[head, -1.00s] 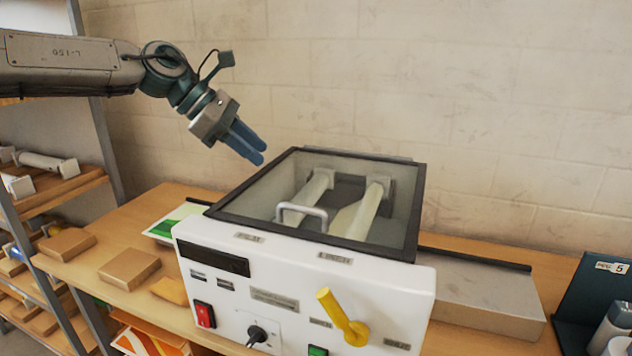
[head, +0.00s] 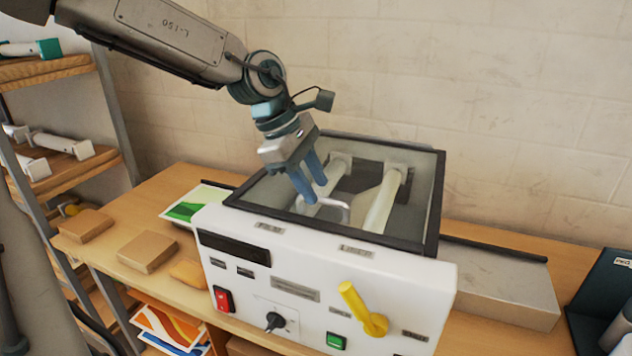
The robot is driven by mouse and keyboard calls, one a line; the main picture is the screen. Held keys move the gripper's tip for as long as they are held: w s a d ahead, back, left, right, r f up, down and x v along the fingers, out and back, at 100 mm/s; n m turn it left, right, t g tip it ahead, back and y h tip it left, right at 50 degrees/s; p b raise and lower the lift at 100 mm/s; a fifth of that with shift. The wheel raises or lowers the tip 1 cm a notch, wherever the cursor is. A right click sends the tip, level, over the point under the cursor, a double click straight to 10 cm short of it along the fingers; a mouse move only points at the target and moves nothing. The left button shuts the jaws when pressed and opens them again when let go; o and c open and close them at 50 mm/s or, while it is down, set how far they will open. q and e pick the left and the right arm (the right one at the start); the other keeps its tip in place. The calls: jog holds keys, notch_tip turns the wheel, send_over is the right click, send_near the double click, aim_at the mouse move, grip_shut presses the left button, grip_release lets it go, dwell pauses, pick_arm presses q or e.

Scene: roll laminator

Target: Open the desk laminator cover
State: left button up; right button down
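The white desk laminator (head: 330,270) stands on the wooden desk. Its dark-framed clear cover (head: 437,200) lies shut on top, with pale rollers (head: 386,200) showing through it. A light handle (head: 346,210) sits at the cover's front edge. My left gripper (head: 312,194) comes down from the upper left and its two blue fingers are apart, close to the handle's left side. Part of the handle is hidden by the fingers; I cannot tell whether they touch it. My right gripper is not in view.
A yellow lever (head: 362,310), a red switch (head: 223,299) and a green button (head: 336,341) are on the front panel. Cardboard boxes (head: 147,252) lie left on the desk. A shelf rack stands at the left, a wall behind.

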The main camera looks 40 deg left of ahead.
pick_arm(q)
jog(key=shift+x, duration=0.8)
grip_shut()
